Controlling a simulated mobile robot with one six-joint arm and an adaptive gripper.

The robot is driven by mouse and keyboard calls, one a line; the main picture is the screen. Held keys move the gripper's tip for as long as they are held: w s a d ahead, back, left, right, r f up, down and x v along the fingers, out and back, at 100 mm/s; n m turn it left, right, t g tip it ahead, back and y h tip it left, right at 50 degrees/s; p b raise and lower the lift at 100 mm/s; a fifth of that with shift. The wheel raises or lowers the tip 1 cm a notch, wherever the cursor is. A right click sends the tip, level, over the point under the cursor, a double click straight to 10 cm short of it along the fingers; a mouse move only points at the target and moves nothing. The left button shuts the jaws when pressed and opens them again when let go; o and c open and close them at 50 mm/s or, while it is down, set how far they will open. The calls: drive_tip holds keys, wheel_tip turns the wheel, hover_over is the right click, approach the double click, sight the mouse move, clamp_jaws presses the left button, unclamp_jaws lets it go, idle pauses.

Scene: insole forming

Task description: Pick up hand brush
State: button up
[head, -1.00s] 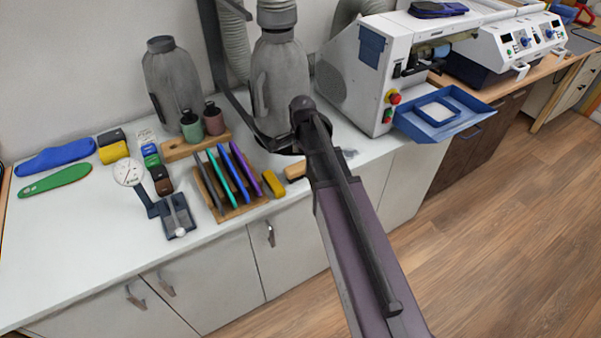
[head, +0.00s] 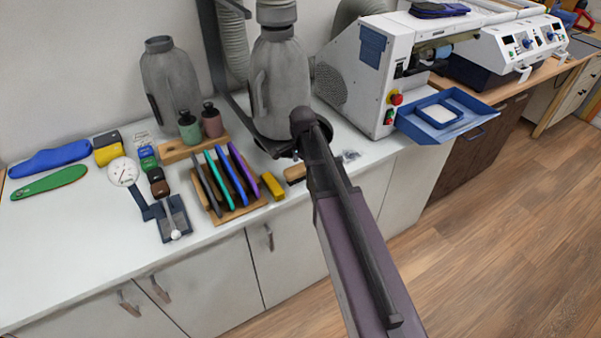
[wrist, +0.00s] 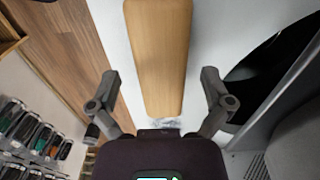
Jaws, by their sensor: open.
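The hand brush appears as a long pale wooden block with rounded edges (wrist: 158,50) in the upper middle of the wrist view. In the head view its wooden end (head: 294,173) shows on the white counter, just left of my arm, which hides the rest. My gripper (wrist: 160,76) is open, with one finger left and one right of the wood in the wrist view. No contact between fingers and wood is visible. The bristles cannot be made out. In the head view my gripper is hidden behind my arm.
A yellow block (head: 273,186) and a wooden rack (head: 232,212) with coloured sheets stand left of the brush. A grey bottle-shaped vessel (head: 281,85) stands behind it. Small grey scraps (head: 350,156) lie to the right. The counter's front edge is close.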

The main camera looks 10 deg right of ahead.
sight(302, 166)
drive_tip(key=c, duration=1.3)
wheel_tip(302, 166, up, 3)
drive_tip(key=p, duration=0.3)
drive_tip(key=shift+r, duration=0.15)
drive_tip(key=s+d, duration=0.1)
drive_tip(key=s, duration=0.4)
drive_tip(key=s+r+p, duration=0.1)
drive_tip(key=s, duration=0.4)
drive_tip(key=s+d+p, duration=0.1)
drive_tip(key=s, duration=0.4)
drive_tip(key=shift+s+d+r, duration=0.3)
drive_tip(key=shift+s+r, duration=0.05)
drive_tip(key=shift+s, duration=0.05)
drive_tip(key=o, duration=0.5)
clamp_jaws()
